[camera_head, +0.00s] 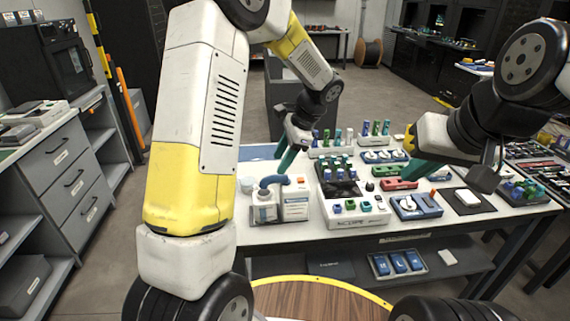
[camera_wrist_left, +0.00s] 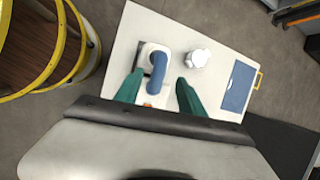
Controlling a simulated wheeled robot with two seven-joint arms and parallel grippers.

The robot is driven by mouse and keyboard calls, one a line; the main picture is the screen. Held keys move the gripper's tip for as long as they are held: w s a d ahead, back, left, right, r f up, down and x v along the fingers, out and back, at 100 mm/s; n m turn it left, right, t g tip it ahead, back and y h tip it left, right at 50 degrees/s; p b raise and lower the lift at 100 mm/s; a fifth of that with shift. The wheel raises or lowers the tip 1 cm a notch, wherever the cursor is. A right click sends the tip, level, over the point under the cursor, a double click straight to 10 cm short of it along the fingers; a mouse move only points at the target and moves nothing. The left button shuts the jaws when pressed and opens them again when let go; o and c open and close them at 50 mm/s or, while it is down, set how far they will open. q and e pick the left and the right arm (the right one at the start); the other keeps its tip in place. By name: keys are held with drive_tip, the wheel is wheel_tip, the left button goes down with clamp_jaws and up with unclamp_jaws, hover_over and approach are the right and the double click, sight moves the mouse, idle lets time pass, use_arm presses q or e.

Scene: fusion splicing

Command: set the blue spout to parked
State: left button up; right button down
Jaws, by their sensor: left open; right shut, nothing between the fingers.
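The blue spout (camera_head: 272,181) is a curved tube on top of a white dispenser (camera_head: 265,212) at the left end of the white table. In the head view it arches from the dispenser toward the labelled white box (camera_head: 295,203) beside it. In the left wrist view the spout (camera_wrist_left: 158,70) lies between the two green fingers. My left gripper (camera_head: 288,160) is open, above and behind the spout; contact is not visible. My right gripper (camera_head: 418,168) is shut and empty over the right part of the table.
The splicer unit (camera_head: 355,216) with coloured pieces stands to the right. A blue tray (camera_head: 416,207) and a dark pad (camera_head: 468,200) lie further right.

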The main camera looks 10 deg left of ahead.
sight(273, 176)
use_arm(q)
drive_tip(key=x, duration=0.8)
clamp_jaws()
drive_tip(key=shift+d+r, duration=0.1)
idle(1.3)
